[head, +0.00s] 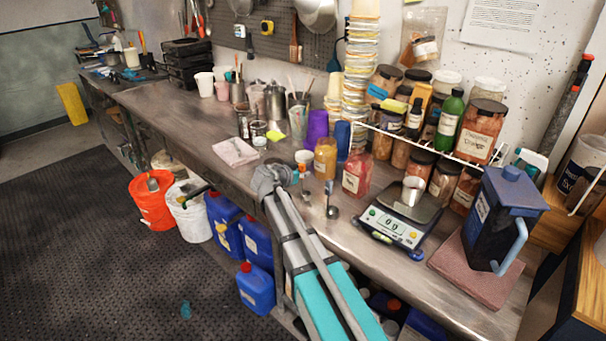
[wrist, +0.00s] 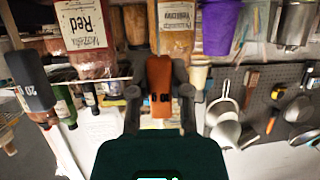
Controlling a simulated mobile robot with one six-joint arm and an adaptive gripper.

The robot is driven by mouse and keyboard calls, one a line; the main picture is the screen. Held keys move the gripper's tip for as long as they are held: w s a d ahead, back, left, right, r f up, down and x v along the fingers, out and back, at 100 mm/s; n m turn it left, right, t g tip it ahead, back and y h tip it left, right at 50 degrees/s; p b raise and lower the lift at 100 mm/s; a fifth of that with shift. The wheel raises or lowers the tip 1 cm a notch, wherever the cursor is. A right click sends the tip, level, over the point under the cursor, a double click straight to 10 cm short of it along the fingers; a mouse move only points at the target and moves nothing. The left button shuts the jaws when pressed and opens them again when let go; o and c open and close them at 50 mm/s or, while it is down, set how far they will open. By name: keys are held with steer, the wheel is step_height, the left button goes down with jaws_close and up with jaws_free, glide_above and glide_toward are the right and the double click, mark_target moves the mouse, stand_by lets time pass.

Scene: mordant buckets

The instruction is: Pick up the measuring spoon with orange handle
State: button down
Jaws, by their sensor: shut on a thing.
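The orange handle of the measuring spoon (wrist: 158,72) stands between the two dark fingers of my gripper (wrist: 159,95) in the wrist view. The fingers are shut on it from both sides. Two dark marks show on the handle's face. I cannot make out the spoon's bowl in the wrist view. In the head view my arm reaches in from the bottom, and its grey end is over the front edge of the workbench (head: 165,100).
A metal ladle (head: 332,211) is close by. A scale (head: 395,226) with a small cup and a blue pitcher (head: 500,215) are to the right.

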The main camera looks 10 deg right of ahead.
steer(key=shift+r+p, duration=0.4)
steer(key=shift+r, duration=0.2)
steer(key=s+a+r+p, duration=0.3)
steer(key=s+r+p, duration=0.7)
steer(key=s, duration=0.3)
steer(key=shift+s+a+r, duration=0.2)
steer(key=shift+s, duration=0.15)
steer(key=shift+s, duration=0.1)
stand_by(2.6)
